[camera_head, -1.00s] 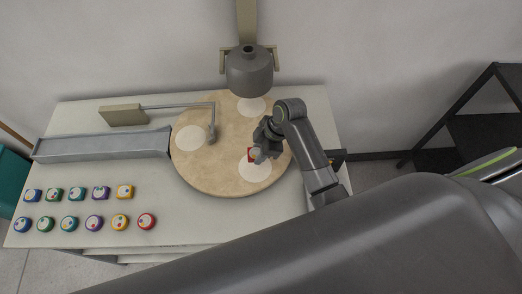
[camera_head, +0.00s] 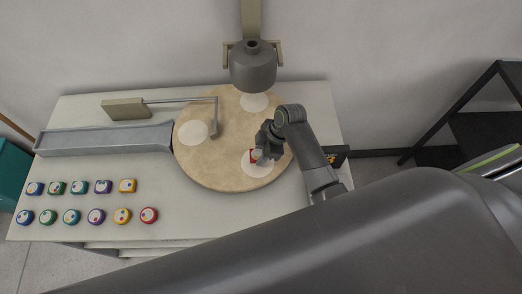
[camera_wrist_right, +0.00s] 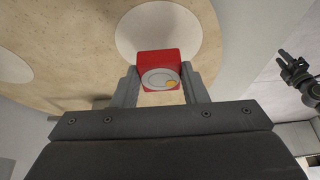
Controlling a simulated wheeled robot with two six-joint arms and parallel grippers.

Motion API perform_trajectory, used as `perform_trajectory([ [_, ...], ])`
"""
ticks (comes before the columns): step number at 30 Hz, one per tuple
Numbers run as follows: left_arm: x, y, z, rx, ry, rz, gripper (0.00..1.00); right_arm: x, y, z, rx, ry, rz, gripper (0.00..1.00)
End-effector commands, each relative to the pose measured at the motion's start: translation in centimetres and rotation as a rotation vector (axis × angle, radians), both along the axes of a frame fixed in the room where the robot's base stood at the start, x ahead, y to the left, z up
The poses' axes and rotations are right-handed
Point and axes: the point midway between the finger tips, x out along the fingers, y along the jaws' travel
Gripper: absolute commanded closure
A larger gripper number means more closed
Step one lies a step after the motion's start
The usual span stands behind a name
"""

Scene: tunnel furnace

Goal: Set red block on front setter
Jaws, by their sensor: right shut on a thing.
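In the head view the block (camera_head: 253,156) shows partly beside my right gripper (camera_head: 258,157), over the front setter (camera_head: 257,170), a white disc on the round tan turntable (camera_head: 215,170). I cannot tell whether the block touches the disc. My right gripper is shut on the block.
Several coloured blocks (camera_head: 96,216) stand in two rows at the table's left. A grey chute (camera_head: 105,140) meets the turntable's left side. A thin arm (camera_head: 214,115) reaches over the turntable, and a grey bell-shaped hood (camera_head: 253,68) hangs behind. Two other white discs (camera_head: 193,132) lie on the turntable.

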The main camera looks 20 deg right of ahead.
Motion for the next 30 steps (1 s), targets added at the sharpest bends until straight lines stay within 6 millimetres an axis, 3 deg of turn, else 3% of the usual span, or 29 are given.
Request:
perform_trajectory([
  [8,0.0,0.0,-0.2,0.000,0.000,0.000,0.64,0.0,0.0,-0.3,0.000,0.000,0.000,0.85],
  [23,0.0,0.1,-1.8,0.001,0.000,-0.001,0.64,0.0,0.1,-2.8,0.000,0.001,-0.001,0.85],
  [30,-0.1,0.2,-1.8,0.002,0.000,-0.001,0.64,0.0,0.1,-2.8,0.000,0.000,0.000,0.85],
])
